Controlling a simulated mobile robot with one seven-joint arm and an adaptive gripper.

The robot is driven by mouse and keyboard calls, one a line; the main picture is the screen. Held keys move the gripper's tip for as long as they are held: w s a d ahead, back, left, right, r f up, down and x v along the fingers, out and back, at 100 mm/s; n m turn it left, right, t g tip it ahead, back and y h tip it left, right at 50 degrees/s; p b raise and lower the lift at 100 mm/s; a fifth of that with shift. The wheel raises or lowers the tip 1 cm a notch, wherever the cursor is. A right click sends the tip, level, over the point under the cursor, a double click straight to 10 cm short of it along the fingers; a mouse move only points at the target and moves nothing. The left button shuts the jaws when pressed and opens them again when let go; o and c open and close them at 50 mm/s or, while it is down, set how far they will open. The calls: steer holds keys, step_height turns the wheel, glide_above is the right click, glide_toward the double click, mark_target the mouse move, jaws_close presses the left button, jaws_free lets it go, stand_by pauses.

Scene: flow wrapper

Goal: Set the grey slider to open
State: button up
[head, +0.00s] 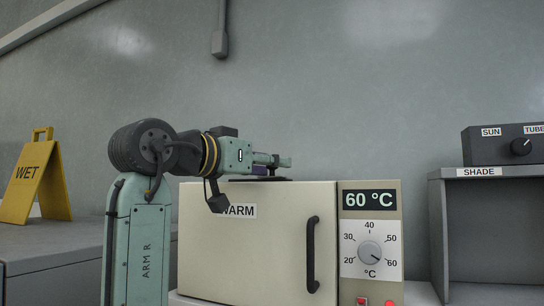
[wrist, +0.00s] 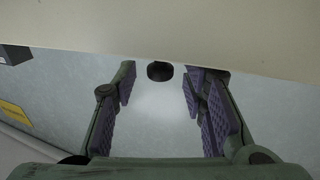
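My gripper (head: 284,161) is just above the top of a beige box labelled WARM (head: 245,260), reaching to the right. In the wrist view my gripper (wrist: 158,90) is open, its two purple-padded fingers wide apart with nothing held between them. A small dark rounded piece (wrist: 160,72) shows between the fingers at the edge of a beige surface; I cannot tell whether it is the slider. A thin dark flat piece (head: 262,179) lies on the box top below my gripper. No grey slider can be made out for certain; my gripper may hide part of it.
The box front has a black vertical handle (head: 312,255) and a panel with a 60 °C display (head: 369,200) and a dial (head: 369,250). A grey SHADE shelf (head: 437,235) with a knob unit (head: 500,145) stands right. A yellow WET sign (head: 38,185) stands left.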

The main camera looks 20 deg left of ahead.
steer(key=shift+w+d, duration=0.2)
steer(key=shift+w, duration=0.4)
jaws_close()
stand_by(0.6)
